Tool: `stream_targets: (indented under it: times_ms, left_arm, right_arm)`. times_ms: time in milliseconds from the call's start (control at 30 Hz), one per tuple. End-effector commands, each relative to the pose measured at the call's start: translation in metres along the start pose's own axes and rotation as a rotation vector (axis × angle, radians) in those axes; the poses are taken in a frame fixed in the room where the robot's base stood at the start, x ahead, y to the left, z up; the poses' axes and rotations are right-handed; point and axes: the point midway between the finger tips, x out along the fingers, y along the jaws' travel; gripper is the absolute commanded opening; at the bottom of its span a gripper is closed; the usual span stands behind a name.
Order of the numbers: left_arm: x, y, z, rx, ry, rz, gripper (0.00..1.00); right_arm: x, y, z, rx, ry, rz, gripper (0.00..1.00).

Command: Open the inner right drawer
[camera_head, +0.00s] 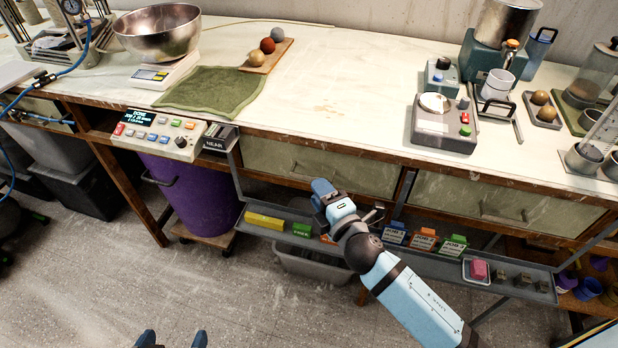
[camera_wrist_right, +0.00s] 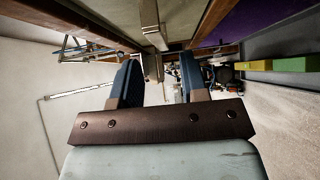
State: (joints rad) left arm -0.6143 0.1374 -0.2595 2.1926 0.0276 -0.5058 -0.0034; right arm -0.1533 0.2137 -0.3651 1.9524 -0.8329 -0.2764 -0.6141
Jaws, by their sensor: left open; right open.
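Two pale, worn drawer fronts show under the table edge in the head view: a left one (camera_head: 362,176) and a right one (camera_head: 450,196), each with a bar handle. Both look shut. I cannot tell which is the inner right drawer. My right gripper (camera_head: 322,190) is open in front of the left one, close to its handle, which it partly hides. In the right wrist view the open fingers (camera_wrist_right: 160,80) point at a metal piece (camera_wrist_right: 152,65), possibly the handle; contact is unclear. My left gripper (camera_head: 171,340) is open and empty at the bottom edge, over the floor.
A narrow grey shelf (camera_head: 400,254) with a yellow block, coloured boxes and a pink block hangs below the drawers. A control panel (camera_head: 158,135) juts out at left above a purple bin (camera_head: 200,195). The tabletop holds a scale and several devices. The floor at lower left is clear.

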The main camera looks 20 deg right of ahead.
Motion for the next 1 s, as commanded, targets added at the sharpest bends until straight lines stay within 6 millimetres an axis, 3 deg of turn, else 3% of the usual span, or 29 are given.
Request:
stream_targets:
  times_ms: [100, 300, 700, 867, 1000]
  left_arm:
    - [0.001, 0.0, 0.002, 0.0, 0.0, 0.0, 1.0]
    - [0.001, 0.0, 0.002, -0.001, 0.001, 0.0, 1.0]
    - [0.001, 0.0, 0.001, -0.002, 0.004, 0.001, 1.0]
    - [0.001, 0.0, 0.001, -0.002, 0.004, 0.001, 1.0]
    - [0.001, 0.0, 0.001, -0.002, 0.004, 0.002, 1.0]
  right_arm:
    - [0.024, 0.0, 0.0, -0.001, -0.001, 0.001, 0.4]
    - [0.047, -0.001, 0.0, 0.001, 0.0, 0.0, 0.4]
    - [0.054, -0.001, 0.0, 0.002, 0.0, -0.001, 0.4]
    - [0.054, -0.001, 0.0, 0.002, -0.001, -0.001, 0.04]
    - [0.054, -0.001, 0.0, 0.001, -0.001, -0.001, 0.0]
